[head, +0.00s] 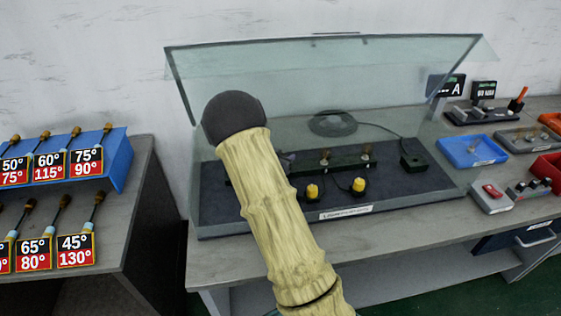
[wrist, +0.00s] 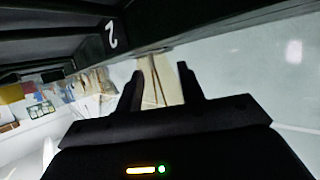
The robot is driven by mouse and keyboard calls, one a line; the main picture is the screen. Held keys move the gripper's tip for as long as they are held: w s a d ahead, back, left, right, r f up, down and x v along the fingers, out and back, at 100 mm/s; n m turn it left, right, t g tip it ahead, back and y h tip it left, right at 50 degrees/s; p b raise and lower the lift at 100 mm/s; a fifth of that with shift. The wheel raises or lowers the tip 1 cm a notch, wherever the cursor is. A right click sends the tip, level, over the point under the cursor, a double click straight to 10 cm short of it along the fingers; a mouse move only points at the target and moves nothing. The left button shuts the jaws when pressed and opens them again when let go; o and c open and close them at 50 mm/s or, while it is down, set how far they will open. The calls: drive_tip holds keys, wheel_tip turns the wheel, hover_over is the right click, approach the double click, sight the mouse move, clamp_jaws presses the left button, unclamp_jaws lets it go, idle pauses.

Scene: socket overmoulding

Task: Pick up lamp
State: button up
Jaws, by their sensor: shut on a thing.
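In the wrist view my gripper (wrist: 160,78) shows as two black fingers with a gap between them. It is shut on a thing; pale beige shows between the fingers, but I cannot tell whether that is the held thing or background. In the head view my beige-sleeved arm reaches up across the middle and hides the gripper. I cannot name any one thing as the lamp. Two small yellow-topped parts (head: 358,185) stand on the dark mat (head: 412,187) of the bench station. Small upright parts (head: 325,156) stand on a dark bar behind them.
A tilted clear cover (head: 330,75) stands over the station. A dark frame marked "2" (wrist: 112,38) is close to my gripper in the wrist view.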

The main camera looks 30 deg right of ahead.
drive_tip(key=shift+r, duration=0.1)
wheel_tip(320, 180, up, 10)
drive_tip(key=shift+f+p, duration=0.1)
drive_tip(key=shift+p, duration=0.5)
drive_tip(key=shift+a+f, duration=0.1)
idle(0.3)
